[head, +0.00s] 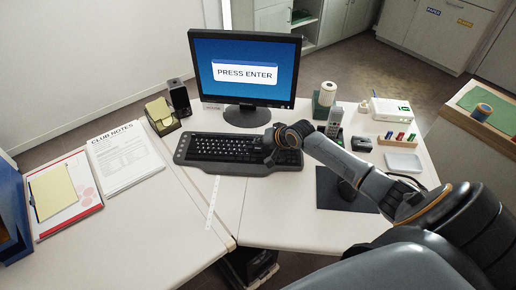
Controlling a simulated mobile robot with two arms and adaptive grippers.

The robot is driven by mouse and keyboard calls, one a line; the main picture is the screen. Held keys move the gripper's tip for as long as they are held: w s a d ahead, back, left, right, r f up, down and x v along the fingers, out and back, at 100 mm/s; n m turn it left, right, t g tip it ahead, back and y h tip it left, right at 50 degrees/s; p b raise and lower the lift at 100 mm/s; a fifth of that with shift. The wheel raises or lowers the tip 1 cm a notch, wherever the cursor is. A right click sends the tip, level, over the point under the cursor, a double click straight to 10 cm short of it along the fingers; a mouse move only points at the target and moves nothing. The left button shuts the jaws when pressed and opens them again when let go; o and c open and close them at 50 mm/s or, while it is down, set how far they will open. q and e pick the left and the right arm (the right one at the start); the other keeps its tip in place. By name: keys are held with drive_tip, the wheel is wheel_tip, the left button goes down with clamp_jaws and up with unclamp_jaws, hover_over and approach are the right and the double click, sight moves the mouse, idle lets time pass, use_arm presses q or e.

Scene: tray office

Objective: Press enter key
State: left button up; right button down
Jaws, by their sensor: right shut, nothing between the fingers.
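A black keyboard (225,150) lies on the white desk in front of a monitor (244,72). The monitor screen is blue and reads "PRESS ENTER". My right arm comes in from the lower right. Its gripper (270,158) is shut and empty over the right part of the keyboard. The gripper and wrist hide some keys there, and the enter key cannot be made out. Whether the fingertips touch a key cannot be told. My left gripper is not in view.
A white tray (403,162), a white router-like box (391,110) and a phone (335,121) stand right of the keyboard. A dark mouse mat (328,190) lies under my right arm. Papers (124,158) and a speaker (179,97) are at the left. The desk front is clear.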

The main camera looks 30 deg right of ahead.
sight(260, 150)
drive_tip(key=shift+f, duration=0.15)
drive_tip(key=shift+f, duration=0.3)
drive_tip(key=shift+f, duration=0.4)
idle(0.6)
drive_tip(key=shift+r, duration=0.1)
drive_tip(key=shift+r+p, duration=0.7)
drive_tip(key=shift+p, duration=0.1)
wheel_tip(260, 150, up, 5)
drive_tip(key=p, duration=0.5)
drive_tip(key=shift+r, duration=0.1)
